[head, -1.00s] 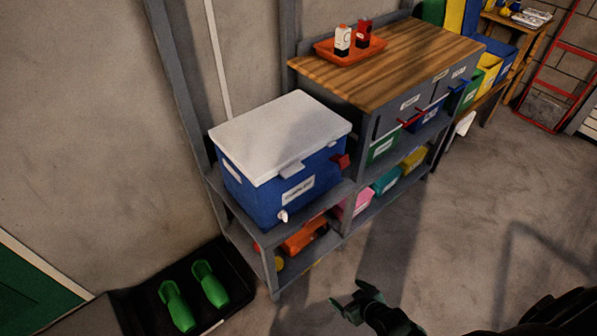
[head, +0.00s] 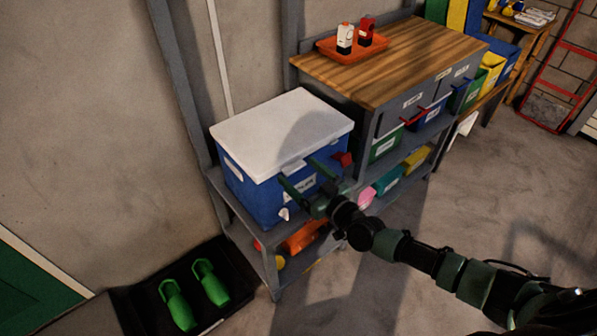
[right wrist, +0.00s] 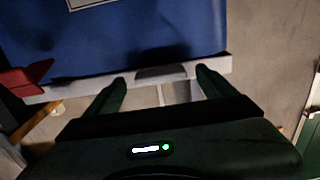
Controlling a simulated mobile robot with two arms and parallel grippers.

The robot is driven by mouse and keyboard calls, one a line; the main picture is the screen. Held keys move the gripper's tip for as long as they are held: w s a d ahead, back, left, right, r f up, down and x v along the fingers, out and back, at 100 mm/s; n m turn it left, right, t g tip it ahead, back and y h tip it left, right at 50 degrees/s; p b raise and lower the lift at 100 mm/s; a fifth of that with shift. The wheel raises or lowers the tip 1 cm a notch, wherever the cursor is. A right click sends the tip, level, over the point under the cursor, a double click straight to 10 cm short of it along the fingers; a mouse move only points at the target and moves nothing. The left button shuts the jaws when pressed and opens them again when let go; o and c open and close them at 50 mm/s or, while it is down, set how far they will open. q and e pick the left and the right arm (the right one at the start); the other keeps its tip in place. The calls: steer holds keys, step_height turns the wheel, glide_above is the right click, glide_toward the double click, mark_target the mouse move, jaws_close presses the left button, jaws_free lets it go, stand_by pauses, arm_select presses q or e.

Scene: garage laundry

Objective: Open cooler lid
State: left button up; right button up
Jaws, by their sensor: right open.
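The blue cooler (head: 240,188) stands on the grey shelf with its white lid (head: 280,125) shut. A pale tab (head: 292,167) sticks out at the lid's front edge. My right gripper (head: 300,171) is open in front of this edge, its fingers pointing at the tab. In the right wrist view, the gripper (right wrist: 161,78) has one finger on each side of the darkened tab (right wrist: 160,72). The white lid edge (right wrist: 75,90) and the blue cooler front (right wrist: 115,45) lie beyond. I cannot tell whether the fingers touch the lid. My left gripper is not in view.
A red part (head: 344,159) sits at the cooler's right side, near the shelf upright. A wooden worktop (head: 395,60) with an orange tray (head: 330,52) adjoins on the right. A black tray (head: 140,297) with green shoes lies on the floor.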

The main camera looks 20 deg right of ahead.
steer(key=shift+w+a, duration=0.25)
steer(key=shift+w, duration=0.4)
